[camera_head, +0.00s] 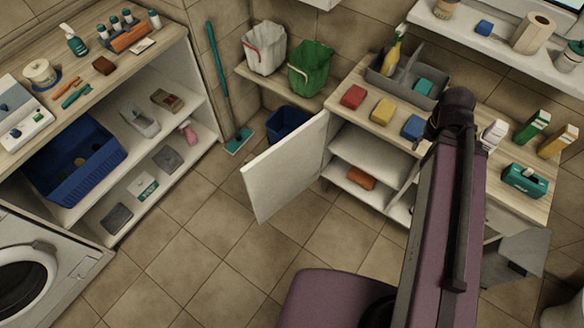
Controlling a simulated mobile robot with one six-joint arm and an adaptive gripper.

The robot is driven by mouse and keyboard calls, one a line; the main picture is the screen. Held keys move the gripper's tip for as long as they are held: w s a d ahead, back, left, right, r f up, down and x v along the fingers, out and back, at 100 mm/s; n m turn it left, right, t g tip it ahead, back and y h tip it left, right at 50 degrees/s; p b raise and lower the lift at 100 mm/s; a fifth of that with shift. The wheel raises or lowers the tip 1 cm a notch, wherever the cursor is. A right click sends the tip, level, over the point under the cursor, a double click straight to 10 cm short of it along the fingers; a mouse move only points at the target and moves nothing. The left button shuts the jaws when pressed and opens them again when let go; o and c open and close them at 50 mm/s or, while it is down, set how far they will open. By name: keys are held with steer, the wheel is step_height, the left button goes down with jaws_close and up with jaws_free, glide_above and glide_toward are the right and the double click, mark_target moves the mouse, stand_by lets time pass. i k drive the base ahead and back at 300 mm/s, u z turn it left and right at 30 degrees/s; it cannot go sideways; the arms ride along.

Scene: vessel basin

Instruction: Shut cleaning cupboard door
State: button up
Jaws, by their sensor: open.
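A white cupboard door (286,167) stands wide open at the left side of the low cupboard (345,135) under the wooden counter. It swings out over the tiled floor, and its free edge is toward the lower left. The open cupboard shows shelves, with an orange-brown item (361,178) on a lower one. My purple arm crosses the right part of the view and hides part of the cupboard front. My gripper's fingers are not visible; the dark arm joint near the counter hides what lies beyond it.
A grey panel (517,258) with a dark handle juts out right of my arm. Sponges, a grey caddy (408,85) and boxes stand on the counter. A blue bin (288,122) stands behind the door. Left are shelves (150,120) and a washing machine (40,270). The middle floor is clear.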

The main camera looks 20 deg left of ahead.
mark_target(273, 180)
steer(key=z, duration=0.45)
steer(key=k, duration=0.15)
steer(key=z, duration=3)
steer(key=k, duration=1.05)
